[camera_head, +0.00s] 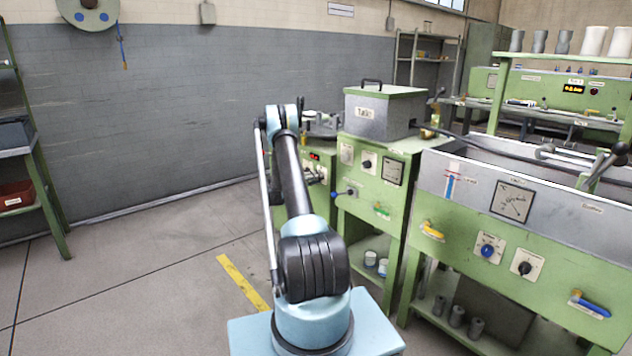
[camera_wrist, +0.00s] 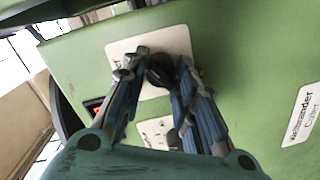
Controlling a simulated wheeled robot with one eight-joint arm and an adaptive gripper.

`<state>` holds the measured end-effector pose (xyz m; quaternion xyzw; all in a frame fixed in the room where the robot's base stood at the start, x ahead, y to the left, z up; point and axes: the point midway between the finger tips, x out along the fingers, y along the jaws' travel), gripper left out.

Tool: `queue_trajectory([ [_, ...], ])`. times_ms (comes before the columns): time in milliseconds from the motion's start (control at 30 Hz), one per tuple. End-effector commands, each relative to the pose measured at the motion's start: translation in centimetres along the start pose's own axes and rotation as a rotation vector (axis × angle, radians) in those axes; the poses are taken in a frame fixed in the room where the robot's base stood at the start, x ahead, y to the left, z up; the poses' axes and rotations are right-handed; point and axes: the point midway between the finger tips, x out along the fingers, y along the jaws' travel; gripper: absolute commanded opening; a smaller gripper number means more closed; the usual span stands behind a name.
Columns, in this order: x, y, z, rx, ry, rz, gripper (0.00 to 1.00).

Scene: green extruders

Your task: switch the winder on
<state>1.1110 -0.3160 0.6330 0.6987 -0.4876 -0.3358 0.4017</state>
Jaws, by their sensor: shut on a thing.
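A green panel (camera_wrist: 245,60) fills the wrist view, seen tilted and close up. A dark round knob (camera_wrist: 160,70) sits on its white plate (camera_wrist: 172,42). My gripper (camera_wrist: 157,68) has one finger on each side of the knob and is shut on it. The knob's pointer and setting are hidden by the fingers. A second white plate with a dark control (camera_wrist: 173,138) shows lower down between the fingers.
A red indicator (camera_wrist: 95,106) lies left of my fingers, and a white lettered label (camera_wrist: 303,113) is at the right. A grey lidded tank (camera_head: 375,115) and a long trough bench (camera_head: 480,240) stand to the right. Floor is clear at left.

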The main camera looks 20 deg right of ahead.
Motion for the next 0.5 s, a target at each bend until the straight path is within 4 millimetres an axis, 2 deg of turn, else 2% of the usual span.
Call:
queue_trajectory([
  [67,-0.07,-0.24,-0.04,0.002,0.001,-0.005,0.03],
  [100,-0.07,-0.24,-0.04,0.001,0.001,-0.005,0.29],
  [200,-0.07,-0.21,-0.05,0.001,0.001,-0.004,0.47],
  [500,-0.09,-0.08,-0.05,0.0,0.001,-0.002,0.47],
])
